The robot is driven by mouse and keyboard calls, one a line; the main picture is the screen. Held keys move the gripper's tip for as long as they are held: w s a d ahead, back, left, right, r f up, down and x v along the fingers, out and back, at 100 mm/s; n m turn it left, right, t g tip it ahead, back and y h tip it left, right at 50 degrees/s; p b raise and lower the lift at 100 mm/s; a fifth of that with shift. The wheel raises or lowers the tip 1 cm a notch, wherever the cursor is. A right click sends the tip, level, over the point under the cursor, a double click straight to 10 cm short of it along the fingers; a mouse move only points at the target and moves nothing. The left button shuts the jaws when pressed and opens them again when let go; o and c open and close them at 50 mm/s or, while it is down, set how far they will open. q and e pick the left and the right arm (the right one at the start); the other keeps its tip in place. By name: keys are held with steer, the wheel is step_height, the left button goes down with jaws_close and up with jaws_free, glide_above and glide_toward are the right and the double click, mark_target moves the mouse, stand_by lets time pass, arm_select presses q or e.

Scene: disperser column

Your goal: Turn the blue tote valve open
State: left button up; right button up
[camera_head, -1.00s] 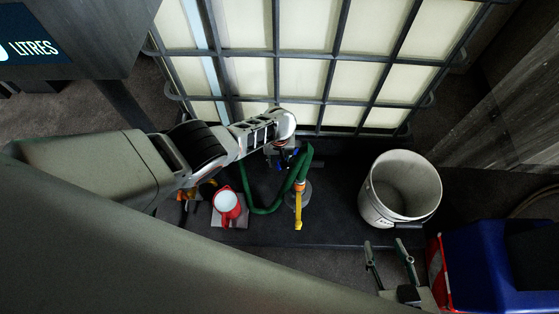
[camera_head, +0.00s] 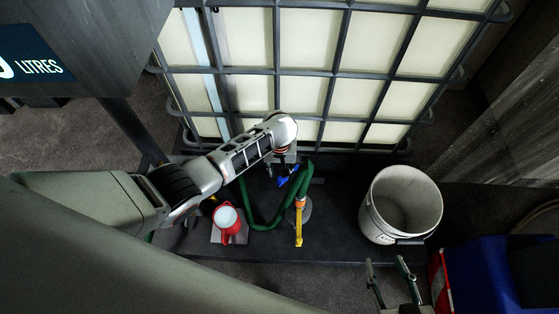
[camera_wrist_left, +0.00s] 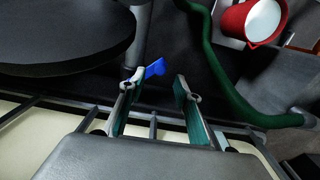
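The blue valve handle (camera_head: 283,181) is at the foot of the caged tote (camera_head: 308,42), by the upper end of the green hose (camera_head: 262,224). My left arm reaches over it from the left. My left gripper (camera_head: 284,162) is largely hidden by its wrist in the head view. In the left wrist view, the left gripper (camera_wrist_left: 158,86) is open, with its two fingers apart. The blue handle (camera_wrist_left: 155,69) shows just beyond the fingertips, nearer the left finger; I cannot tell whether they touch. My right gripper (camera_head: 386,263) is open and empty at the lower right.
A red jug (camera_head: 228,226) with white contents stands left of the hose. A yellow lever (camera_head: 299,228) is at the hose's other end. A white bucket (camera_head: 378,215) stands to the right, with a blue and red container (camera_head: 482,275) at the lower right.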

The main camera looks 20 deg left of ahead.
arm_select(q)
step_height(320, 180, up, 7)
steer(key=shift+f, duration=0.2)
steer(key=shift+a, duration=0.1)
